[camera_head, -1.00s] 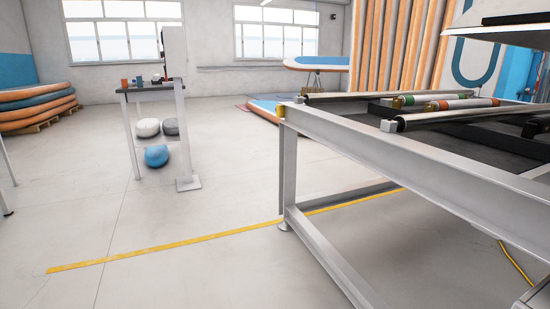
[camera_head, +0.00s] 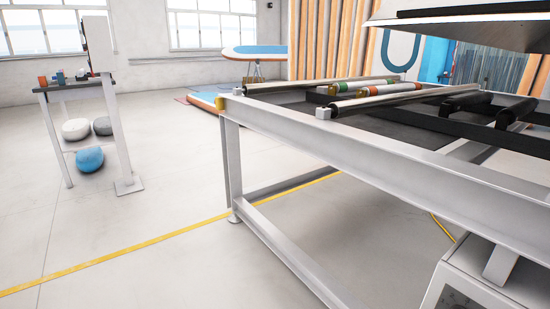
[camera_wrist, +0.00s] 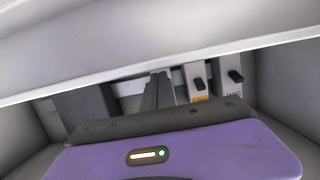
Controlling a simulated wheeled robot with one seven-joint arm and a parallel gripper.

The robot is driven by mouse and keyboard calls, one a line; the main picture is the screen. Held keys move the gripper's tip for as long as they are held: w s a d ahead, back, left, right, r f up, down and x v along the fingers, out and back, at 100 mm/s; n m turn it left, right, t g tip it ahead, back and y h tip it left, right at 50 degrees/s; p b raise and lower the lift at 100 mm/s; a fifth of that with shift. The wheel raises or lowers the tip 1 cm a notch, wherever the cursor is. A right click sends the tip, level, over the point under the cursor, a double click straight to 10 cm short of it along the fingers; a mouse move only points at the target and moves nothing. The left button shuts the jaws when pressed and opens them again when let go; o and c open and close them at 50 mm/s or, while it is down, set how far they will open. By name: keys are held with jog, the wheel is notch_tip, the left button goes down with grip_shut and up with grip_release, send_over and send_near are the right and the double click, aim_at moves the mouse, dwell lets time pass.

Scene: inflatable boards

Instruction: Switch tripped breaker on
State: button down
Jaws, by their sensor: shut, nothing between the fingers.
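In the wrist view, a breaker with a black toggle (camera_wrist: 199,84) and a yellow label stands inside a pale grey enclosure (camera_wrist: 285,85). A second breaker with a black toggle (camera_wrist: 236,76) and a white label stands to its right. The two toggles sit at slightly different heights; I cannot tell which is tripped. My gripper (camera_wrist: 158,78) is shut and empty, its dark fingers just left of the yellow-labelled breaker. I cannot tell whether they touch anything. The fingers hide what lies behind them. The head view does not clearly show the breakers or my gripper.
A pale edge (camera_wrist: 150,62) crosses the wrist view above the breakers. In the head view, a large metal frame table (camera_head: 330,150) with rollers fills the right, with a white box (camera_head: 460,285) at lower right. A small stand (camera_head: 75,87) is at left. Open floor lies between.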

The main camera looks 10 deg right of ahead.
jog(key=shift+s+a+f+p, duration=0.15)
jog(key=shift+s+a+f, duration=0.1)
jog(key=shift+a, duration=0.3)
jog(key=shift+s+a+f+p, duration=0.15)
jog(key=shift+a+f, duration=0.05)
jog(key=shift+a, duration=0.3)
jog(key=shift+s+a+p, duration=0.4)
jog(key=shift+a+p, duration=0.15)
jog(key=shift+a, duration=0.35)
jog(key=shift+s+a+p, duration=0.35)
jog(key=shift+a+p, duration=0.2)
jog(key=shift+a, duration=0.3)
jog(key=shift+s+a+p, duration=0.4)
jog(key=shift+a+p, duration=0.15)
jog(key=shift+a, duration=0.35)
jog(key=s+a+p, duration=0.3)
jog(key=a, duration=0.4)
jog(key=shift+a, duration=0.35)
